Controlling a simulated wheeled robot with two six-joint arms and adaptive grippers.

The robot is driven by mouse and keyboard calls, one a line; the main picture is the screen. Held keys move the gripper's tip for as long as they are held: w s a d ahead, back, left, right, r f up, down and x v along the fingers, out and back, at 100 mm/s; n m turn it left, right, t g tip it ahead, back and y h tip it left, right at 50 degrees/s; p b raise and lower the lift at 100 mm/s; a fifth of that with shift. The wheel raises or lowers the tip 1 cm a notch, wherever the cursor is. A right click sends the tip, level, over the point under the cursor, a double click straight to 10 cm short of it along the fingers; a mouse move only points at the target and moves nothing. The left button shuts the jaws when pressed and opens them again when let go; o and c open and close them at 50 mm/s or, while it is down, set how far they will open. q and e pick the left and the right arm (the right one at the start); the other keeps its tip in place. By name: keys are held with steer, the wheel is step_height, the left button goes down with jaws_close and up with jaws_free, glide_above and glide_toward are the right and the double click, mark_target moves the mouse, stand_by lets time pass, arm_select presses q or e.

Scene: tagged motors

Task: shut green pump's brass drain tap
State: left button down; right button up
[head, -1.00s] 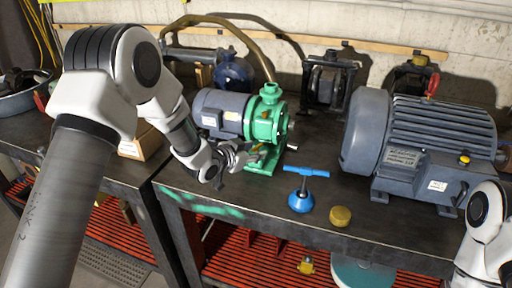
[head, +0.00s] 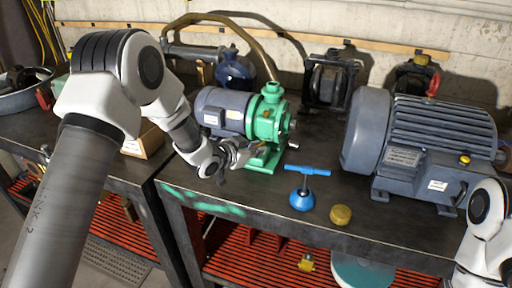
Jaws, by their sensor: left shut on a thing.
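The green pump (head: 265,118) stands on the dark workbench, joined to a grey motor (head: 219,112) on its left. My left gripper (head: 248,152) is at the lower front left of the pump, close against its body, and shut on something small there. The brass drain tap is mostly hidden by the fingers, so its handle angle cannot be told. Its place between the fingers fits the tap. My right arm shows at the lower right edge, but its gripper is out of view.
A blue T-handled valve (head: 303,195) and a brass cap (head: 341,214) stand on the bench (head: 260,205) right of the gripper. A large grey motor (head: 420,150) fills the right side.

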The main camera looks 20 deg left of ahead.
arm_select(q)
steer(key=m+g+h+p, duration=0.2)
steer(key=m+p, duration=0.1)
steer(key=m+g+h+p, duration=0.1)
steer(key=h, duration=0.1)
steer(key=shift+w+a+r+m, duration=0.1)
steer(key=shift+w+a+m, duration=0.05)
steer(key=shift+a+m, duration=0.2)
steer(key=shift+w+m+g+h+p, duration=0.1)
steer(key=shift+m+g+h+p, duration=0.4)
steer(key=shift+m+g+h, duration=0.3)
steer(key=shift+a+f+m+g+h, duration=0.1)
steer(key=shift+f+m+g+h, duration=0.2)
steer(key=shift+m+g, duration=0.2)
steer(key=shift+w+f+m+g+h+b, duration=0.15)
steer(key=shift+m+g+h+b, duration=0.4)
steer(key=shift+m+g, duration=0.4)
steer(key=m+g+b, duration=0.1)
steer(key=b, duration=0.1)
steer(key=m+g+b, duration=0.1)
steer(key=g+b, duration=0.1)
steer(key=shift+w+f+m+h, duration=0.15)
steer(key=shift+m+h, duration=0.15)
steer(key=shift+h, duration=0.05)
steer(key=shift+r+m+g+b, duration=0.25)
steer(key=shift+m+g+b, duration=0.35)
steer(key=shift+g+b, duration=0.3)
steer(key=c, duration=1.1)
jaws_free()
steer(key=shift+w, duration=0.1)
